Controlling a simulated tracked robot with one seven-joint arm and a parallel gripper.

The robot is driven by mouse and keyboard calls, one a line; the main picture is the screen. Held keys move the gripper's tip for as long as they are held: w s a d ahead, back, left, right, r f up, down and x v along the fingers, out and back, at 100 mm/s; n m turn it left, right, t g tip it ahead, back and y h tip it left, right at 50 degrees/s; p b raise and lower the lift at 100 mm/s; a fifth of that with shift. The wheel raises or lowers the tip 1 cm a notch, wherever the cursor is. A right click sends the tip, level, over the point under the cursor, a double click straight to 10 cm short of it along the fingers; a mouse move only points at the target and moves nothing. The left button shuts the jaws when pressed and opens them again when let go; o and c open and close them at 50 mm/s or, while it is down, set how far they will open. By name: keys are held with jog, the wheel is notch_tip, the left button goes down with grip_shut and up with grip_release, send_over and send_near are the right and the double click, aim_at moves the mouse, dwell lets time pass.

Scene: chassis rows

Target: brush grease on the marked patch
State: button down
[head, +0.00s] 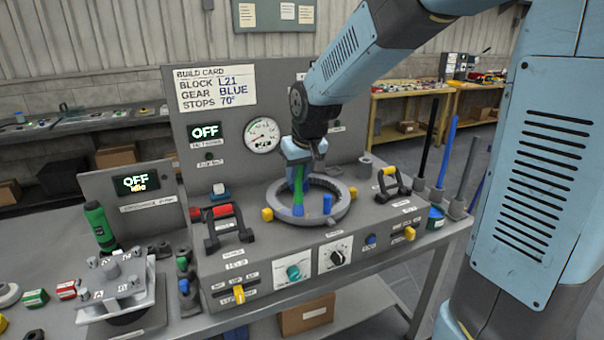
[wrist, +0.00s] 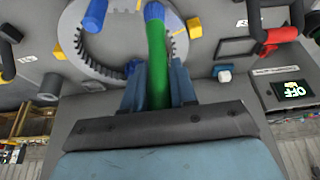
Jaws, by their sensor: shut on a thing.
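My gripper (head: 298,160) is shut on a green-handled brush (head: 298,186) with a blue tip and holds it pointing down over the toothed grey ring (head: 344,213). In the wrist view, the brush (wrist: 157,62) stands between the blue fingers of my gripper (wrist: 160,88), its blue end near the ring's toothed inner edge (wrist: 86,68). I cannot tell whether the tip touches anything. A blue peg (head: 327,204) stands at the ring's front right; it also shows in the wrist view (wrist: 95,14). I cannot make out a marked patch.
Yellow blocks (head: 267,214) sit around the ring. A red-handled clamp (head: 227,226) stands left, a yellow-handled clamp (head: 391,184) right. A small blue pot (head: 436,218) is at the right edge. A build card (head: 215,88) is on the back panel. A green bottle (head: 100,225) stands left.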

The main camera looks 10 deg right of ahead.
jog(key=shift+w+a, duration=1.45)
jog(key=shift+a, duration=0.9)
jog(key=shift+s+d, duration=0.6)
jog(key=shift+d, duration=0.35)
jog(key=shift+s+d, duration=0.65)
jog(key=shift+d, duration=0.35)
jog(key=shift+s+d, duration=0.6)
jog(key=shift+d, duration=0.35)
jog(key=w+a, duration=0.3)
jog(key=a, duration=0.2)
jog(key=shift+w+a, duration=0.35)
jog(key=shift+a, duration=0.05)
jog(key=shift+r, duration=3.1)
